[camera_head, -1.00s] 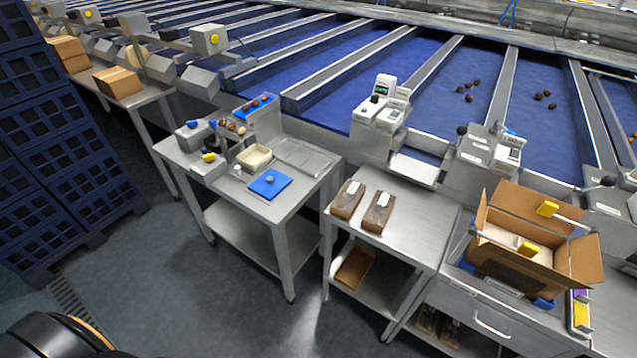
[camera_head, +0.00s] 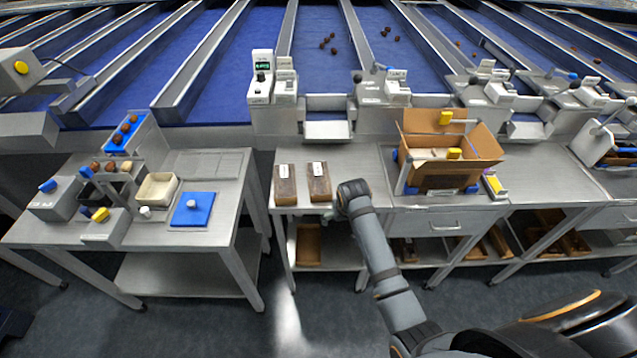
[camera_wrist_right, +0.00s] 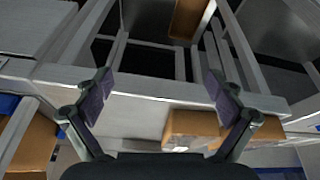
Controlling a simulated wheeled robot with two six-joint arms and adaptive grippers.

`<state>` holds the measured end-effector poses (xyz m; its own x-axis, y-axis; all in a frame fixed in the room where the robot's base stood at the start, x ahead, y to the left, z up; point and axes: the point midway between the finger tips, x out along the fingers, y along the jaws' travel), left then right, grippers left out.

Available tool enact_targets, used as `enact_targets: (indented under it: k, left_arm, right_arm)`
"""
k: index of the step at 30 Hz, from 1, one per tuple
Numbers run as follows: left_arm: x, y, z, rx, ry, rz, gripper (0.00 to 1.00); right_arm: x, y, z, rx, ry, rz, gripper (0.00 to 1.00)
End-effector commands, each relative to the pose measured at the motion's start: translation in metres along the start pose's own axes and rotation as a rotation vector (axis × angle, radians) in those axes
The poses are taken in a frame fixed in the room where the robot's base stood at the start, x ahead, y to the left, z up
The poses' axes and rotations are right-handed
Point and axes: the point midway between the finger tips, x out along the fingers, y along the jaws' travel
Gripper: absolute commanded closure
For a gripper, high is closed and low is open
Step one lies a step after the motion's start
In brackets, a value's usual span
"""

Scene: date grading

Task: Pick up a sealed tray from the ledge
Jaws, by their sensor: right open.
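Two brown sealed trays with white labels lie side by side on the steel ledge (camera_head: 345,165) in the head view: a left tray (camera_head: 286,190) and a right tray (camera_head: 319,188). My right gripper (camera_head: 334,213) is at the ledge's front edge, just in front of the right tray and a little to its right. In the right wrist view the open right gripper (camera_wrist_right: 159,90) has its fingers wide apart with nothing between them. One tray (camera_wrist_right: 190,124) shows there near the right finger, which partly hides the brown shape beyond. My left gripper is not in view.
An open cardboard carton (camera_head: 480,150) stands right of the trays. A brown tray (camera_head: 308,245) lies on the shelf below. A weighing device (camera_head: 261,78) stands behind the ledge. A separate table at left holds a blue pad (camera_head: 193,209). The ledge between trays and carton is mostly clear.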

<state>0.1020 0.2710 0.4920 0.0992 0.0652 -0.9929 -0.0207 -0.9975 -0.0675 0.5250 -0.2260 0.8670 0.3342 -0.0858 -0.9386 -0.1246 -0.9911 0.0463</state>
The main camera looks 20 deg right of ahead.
Motion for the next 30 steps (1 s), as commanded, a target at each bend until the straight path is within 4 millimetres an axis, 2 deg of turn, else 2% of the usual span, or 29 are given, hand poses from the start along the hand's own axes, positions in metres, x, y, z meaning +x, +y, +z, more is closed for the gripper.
enact_targets:
  k: [1,3,9,12,16,19,27,30]
  left_arm:
    - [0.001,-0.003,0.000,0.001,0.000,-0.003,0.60]
    - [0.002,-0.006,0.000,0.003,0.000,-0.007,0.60]
    - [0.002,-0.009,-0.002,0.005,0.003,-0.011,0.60]
    - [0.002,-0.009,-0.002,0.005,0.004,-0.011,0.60]
    - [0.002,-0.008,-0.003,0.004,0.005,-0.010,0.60]
    - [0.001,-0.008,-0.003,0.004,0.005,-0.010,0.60]
    - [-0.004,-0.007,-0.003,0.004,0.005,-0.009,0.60]
    - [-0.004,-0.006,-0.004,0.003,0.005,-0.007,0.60]
  right_arm:
    - [-0.014,-0.007,-0.024,0.015,0.015,-0.005,0.06]
    - [-0.029,-0.015,-0.050,0.033,0.021,-0.009,0.06]
    - [-0.065,-0.038,-0.112,0.063,0.038,-0.020,0.06]
    - [-0.079,-0.047,-0.134,0.069,0.043,-0.022,0.06]
    - [-0.087,-0.052,-0.144,0.073,0.044,-0.022,0.06]
    - [-0.083,-0.051,-0.144,0.073,0.043,-0.021,0.06]
    - [-0.041,-0.052,-0.145,0.072,0.042,-0.021,0.06]
    - [-0.034,-0.052,-0.146,0.073,0.044,-0.022,0.06]
